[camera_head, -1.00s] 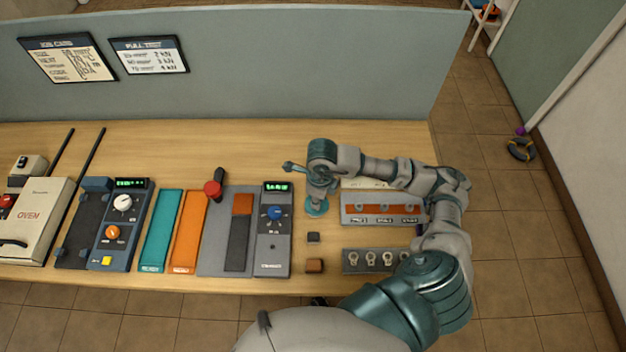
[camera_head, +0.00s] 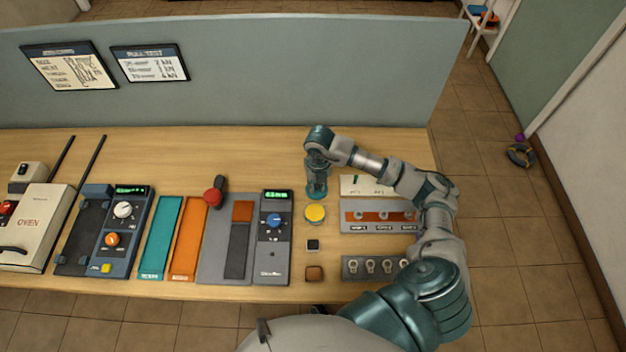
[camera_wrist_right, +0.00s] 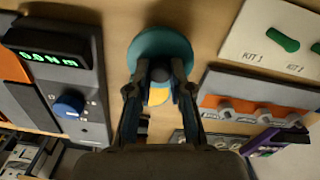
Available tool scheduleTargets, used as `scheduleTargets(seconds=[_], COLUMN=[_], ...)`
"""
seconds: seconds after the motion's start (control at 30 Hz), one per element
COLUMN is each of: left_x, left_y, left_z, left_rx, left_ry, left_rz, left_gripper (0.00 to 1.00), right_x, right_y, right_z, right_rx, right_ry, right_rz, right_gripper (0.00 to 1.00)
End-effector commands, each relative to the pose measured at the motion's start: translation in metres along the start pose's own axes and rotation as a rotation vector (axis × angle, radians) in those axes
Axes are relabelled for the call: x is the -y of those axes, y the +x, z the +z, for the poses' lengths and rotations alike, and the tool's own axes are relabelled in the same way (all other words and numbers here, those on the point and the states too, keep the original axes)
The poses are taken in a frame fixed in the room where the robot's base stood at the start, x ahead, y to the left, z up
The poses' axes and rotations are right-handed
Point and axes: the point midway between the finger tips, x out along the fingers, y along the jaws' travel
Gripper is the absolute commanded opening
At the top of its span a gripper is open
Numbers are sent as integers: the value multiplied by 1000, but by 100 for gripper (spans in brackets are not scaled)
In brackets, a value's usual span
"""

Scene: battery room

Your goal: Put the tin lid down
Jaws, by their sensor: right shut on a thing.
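My right gripper (camera_head: 316,188) points down over the table, just behind a round yellow-topped tin (camera_head: 315,213). In the right wrist view its fingers (camera_wrist_right: 160,82) are closed on the dark knob of the teal tin lid (camera_wrist_right: 148,44). The lid is a flat round disc. In the head view it is mostly hidden under the gripper, and its height above the table is hard to tell. Part of the yellow top (camera_wrist_right: 158,97) shows between the fingers. My left gripper is not in view.
A grey meter (camera_head: 274,250) stands left of the tin. A labelled tray with an orange strip (camera_head: 378,216), a white kit card (camera_head: 352,183) and a panel of round fittings (camera_head: 375,266) lie to the right. Two small blocks (camera_head: 313,245) (camera_head: 314,273) lie in front. Bare wood lies behind.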

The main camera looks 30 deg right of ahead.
Motion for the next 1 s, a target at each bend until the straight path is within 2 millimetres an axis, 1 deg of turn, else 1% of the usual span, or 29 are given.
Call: scheduleTargets(seconds=[0.03,0.1,0.23,0.37,0.5,0.57,0.87,0.9,0.97,1.0], left_x=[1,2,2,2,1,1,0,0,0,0], left_y=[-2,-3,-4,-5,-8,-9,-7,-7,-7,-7], left_z=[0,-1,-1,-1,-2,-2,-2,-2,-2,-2], left_rx=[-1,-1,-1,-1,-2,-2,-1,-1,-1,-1], left_ry=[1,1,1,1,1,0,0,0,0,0], left_rz=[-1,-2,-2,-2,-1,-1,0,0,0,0], left_gripper=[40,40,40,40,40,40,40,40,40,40], right_x=[-2,-2,-3,-3,-3,-3,-3,-2,-2,-2], right_y=[0,1,3,10,31,37,41,41,41,41], right_z=[12,26,40,42,41,41,41,41,41,41], right_rx=[-1,1,1,-2,-3,-2,0,0,0,0], right_ry=[3,3,1,-1,-1,-1,-2,-2,-2,-2], right_rz=[2,2,1,-1,-2,-2,-1,-1,-1,-1], right_gripper=[0,0,0,0,0,0,0,25,40,45])
